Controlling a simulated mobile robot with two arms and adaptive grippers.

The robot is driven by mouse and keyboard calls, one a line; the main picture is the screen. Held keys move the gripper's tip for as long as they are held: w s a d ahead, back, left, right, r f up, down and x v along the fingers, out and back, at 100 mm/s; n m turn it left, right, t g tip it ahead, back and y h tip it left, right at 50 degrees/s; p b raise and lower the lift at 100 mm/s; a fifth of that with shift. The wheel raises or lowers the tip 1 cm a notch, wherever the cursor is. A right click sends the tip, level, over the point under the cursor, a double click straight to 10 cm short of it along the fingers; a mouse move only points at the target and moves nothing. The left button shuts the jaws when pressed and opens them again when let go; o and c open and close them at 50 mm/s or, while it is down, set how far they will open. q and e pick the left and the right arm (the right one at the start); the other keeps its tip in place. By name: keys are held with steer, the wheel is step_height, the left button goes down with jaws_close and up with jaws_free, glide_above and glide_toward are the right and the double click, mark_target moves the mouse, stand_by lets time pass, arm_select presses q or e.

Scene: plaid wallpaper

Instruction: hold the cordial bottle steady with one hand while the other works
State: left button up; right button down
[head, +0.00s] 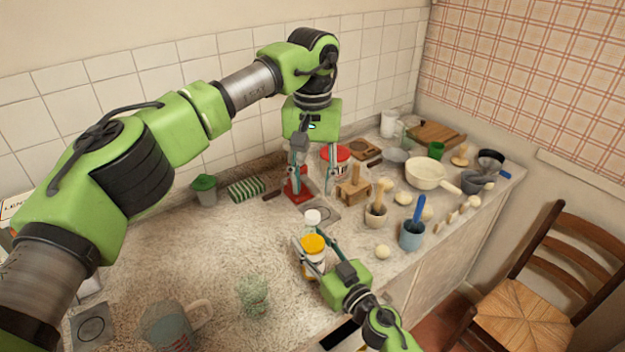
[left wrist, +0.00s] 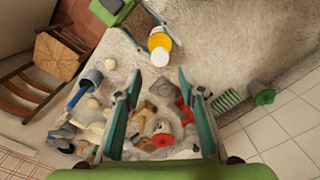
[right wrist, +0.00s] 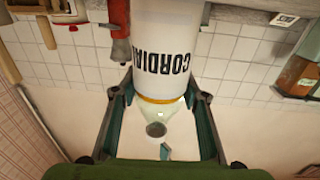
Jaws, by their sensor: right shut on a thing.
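The cordial bottle (head: 313,264) stands upright on the counter in the head view, with a white cap, yellow contents and a white label. My right gripper (head: 308,238) is shut on it, one finger on each side. The right wrist view shows its label (right wrist: 163,50) upside down, with a clear shoulder and neck below a yellow band. My left gripper (head: 312,192) is open and empty, pointing down beyond the bottle. The left wrist view shows its spread fingers (left wrist: 160,72) and the bottle (left wrist: 160,41) at the top.
A glass mug (head: 168,326) is front left. The counter's left middle is mostly clear.

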mark_target(313, 214)
arm_select(q)
steer(key=shift+f, duration=4)
